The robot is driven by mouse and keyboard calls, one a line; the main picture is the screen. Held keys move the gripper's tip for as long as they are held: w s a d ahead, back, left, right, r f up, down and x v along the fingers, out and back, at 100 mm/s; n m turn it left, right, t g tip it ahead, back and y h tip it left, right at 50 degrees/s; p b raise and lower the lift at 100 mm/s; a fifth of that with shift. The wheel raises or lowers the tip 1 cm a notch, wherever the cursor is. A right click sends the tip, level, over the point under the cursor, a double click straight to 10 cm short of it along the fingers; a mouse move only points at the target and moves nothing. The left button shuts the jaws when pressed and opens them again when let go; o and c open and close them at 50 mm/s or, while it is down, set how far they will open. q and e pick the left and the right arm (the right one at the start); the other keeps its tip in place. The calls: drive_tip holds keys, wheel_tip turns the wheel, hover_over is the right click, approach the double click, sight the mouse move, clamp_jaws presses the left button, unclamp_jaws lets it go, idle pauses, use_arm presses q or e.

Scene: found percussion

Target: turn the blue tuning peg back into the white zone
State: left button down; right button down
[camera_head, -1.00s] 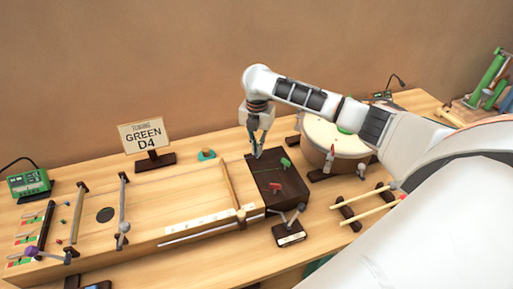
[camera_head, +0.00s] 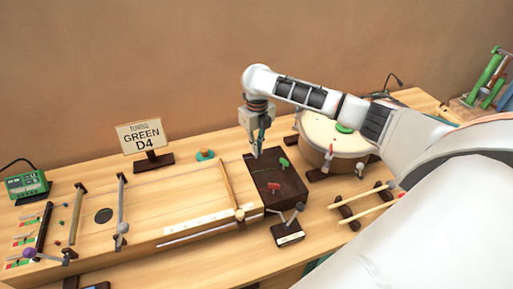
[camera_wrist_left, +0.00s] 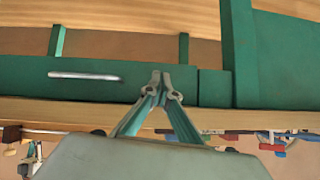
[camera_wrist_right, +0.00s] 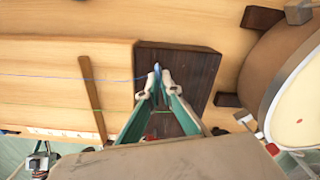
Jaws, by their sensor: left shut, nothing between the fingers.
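The blue tuning peg (camera_wrist_right: 157,70) stands on the dark block at the right end of the long wooden string instrument. In the right wrist view my right gripper's fingertips are closed around it, hiding most of it. In the head view my right gripper (camera_head: 256,153) points down over the far left part of the dark block (camera_head: 262,184); the peg is hidden there by the fingers. A white zone around the peg cannot be made out. My left gripper (camera_wrist_left: 161,92) is shut and empty before a green bench front, outside the head view.
Green (camera_head: 283,162) and red (camera_head: 273,188) pegs stand on the same block, close to my right gripper. A drum (camera_head: 335,143) is just to the right. A sign reading "TUNING GREEN D4" (camera_head: 142,136) stands behind. A green tuner box (camera_head: 27,184) is at far left.

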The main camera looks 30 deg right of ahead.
drive_tip(key=n, duration=0.4)
drive_tip(key=shift+w+d+r+n, duration=0.1)
drive_tip(key=shift+d+n, duration=0.05)
drive_tip(key=shift+n, duration=0.15)
drive_tip(key=shift+d+n, duration=0.1)
drive_tip(key=shift+n, duration=2.1)
drive_tip(key=shift+w, duration=0.1)
drive_tip(key=c, duration=2.3)
unclamp_jaws()
wheel_tip(320, 180, up, 12)
